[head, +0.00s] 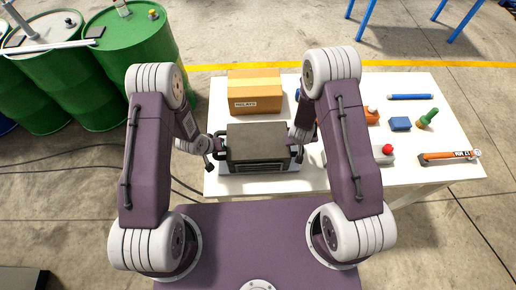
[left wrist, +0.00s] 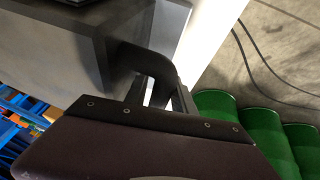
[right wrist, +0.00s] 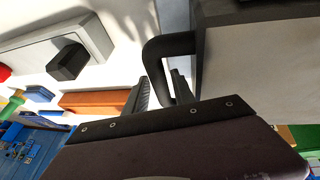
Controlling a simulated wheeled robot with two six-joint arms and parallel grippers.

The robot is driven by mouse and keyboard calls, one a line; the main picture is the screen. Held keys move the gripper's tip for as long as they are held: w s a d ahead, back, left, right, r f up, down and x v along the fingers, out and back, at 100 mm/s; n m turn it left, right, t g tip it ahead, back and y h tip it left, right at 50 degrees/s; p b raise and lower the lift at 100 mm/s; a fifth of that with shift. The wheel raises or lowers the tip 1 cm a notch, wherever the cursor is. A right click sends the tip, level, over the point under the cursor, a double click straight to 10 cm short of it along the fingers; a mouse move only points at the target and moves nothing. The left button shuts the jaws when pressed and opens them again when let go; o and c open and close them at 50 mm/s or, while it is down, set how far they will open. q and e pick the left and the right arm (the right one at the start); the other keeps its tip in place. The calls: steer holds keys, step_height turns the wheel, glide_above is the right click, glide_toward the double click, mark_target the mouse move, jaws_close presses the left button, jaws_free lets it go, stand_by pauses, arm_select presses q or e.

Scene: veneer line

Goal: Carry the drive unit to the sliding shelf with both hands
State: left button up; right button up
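The drive unit (head: 258,144), a dark-topped grey box with a black handle on each side, sits on the white table in front of me. My left gripper (head: 210,153) is at its left handle. In the left wrist view the fingers stand on either side of that handle (left wrist: 150,62), with a light gap beside it. My right gripper (head: 299,143) is at the right handle. In the right wrist view its fingers straddle that handle (right wrist: 166,48), also with a small gap. Both grippers look open. I see no sliding shelf in these views.
A cardboard box (head: 254,90) stands behind the unit on the table (head: 345,88). Right lie a grey box with a red button (head: 378,156), a blue block (head: 400,123), a green-topped item (head: 428,117) and an orange tool (head: 448,157). Green drums (head: 130,45) stand left.

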arm_select(q)
steer(key=shift+f, duration=0.2)
arm_select(e)
steer(key=shift+f, duration=0.15)
arm_select(q)
jaws_close()
arm_select(e)
jaws_close()
arm_select(q)
steer(key=shift+w+r, duration=0.1)
stand_by(0.9)
